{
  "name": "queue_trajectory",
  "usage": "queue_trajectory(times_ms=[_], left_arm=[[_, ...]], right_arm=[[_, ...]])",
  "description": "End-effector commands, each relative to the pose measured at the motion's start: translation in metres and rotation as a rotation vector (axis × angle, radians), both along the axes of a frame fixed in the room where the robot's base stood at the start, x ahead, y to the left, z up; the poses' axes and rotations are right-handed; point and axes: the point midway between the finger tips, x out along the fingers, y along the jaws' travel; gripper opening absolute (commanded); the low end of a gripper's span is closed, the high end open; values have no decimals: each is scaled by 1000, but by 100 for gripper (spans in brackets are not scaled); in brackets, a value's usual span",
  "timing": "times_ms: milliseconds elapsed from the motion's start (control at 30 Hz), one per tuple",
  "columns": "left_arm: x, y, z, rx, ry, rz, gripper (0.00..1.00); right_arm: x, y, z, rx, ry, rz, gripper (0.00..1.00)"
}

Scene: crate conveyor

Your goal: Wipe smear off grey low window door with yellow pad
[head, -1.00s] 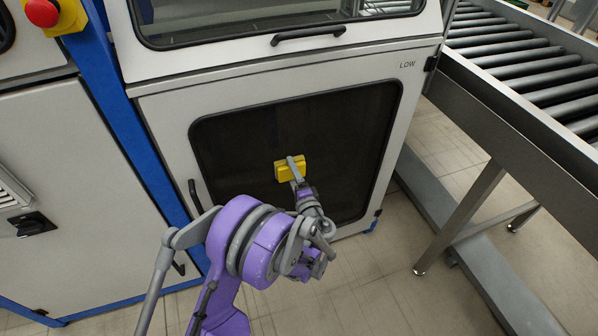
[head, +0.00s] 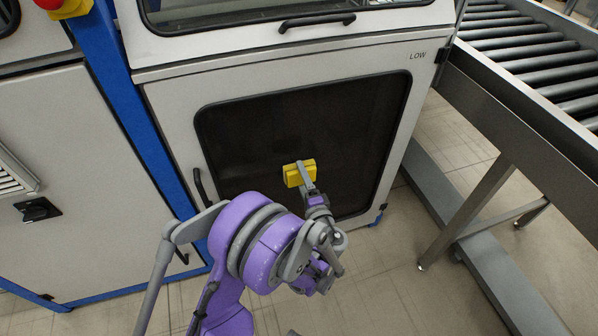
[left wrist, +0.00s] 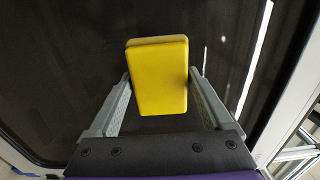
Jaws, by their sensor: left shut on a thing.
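The grey low door (head: 172,112), marked LOW, is closed and has a dark window (head: 260,125) in a black frame. My left gripper (head: 301,173) is shut on the yellow pad (head: 293,178) in front of the window's lower middle. In the left wrist view the yellow pad (left wrist: 157,80) sits between the two grey fingers (left wrist: 158,95), with the dark glass behind it. I cannot tell whether the pad touches the glass. I cannot make out a smear; pale streaks right of the pad in the wrist view may be reflections. My right gripper is not in view.
A black handle (head: 203,188) is on the door's left edge. Another handle (head: 317,22) is on the upper door above. A roller conveyor (head: 520,55) with metal legs stands at the right. A blue post (head: 130,110) and a grey cabinet (head: 85,170) are at the left.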

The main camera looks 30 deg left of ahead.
Motion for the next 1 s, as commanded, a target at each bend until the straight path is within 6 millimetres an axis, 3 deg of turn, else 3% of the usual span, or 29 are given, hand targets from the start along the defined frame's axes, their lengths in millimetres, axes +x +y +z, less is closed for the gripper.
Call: queue_trajectory(times_ms=[433, 800, 1000], left_arm=[[-4, -5, 0, 0, 0, 0, 40], [-21, -26, 0, 0, 1, -1, 40], [-22, -26, 0, 1, 1, 0, 40]], right_arm=[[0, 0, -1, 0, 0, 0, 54], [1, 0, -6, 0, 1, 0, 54], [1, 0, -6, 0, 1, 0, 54]])
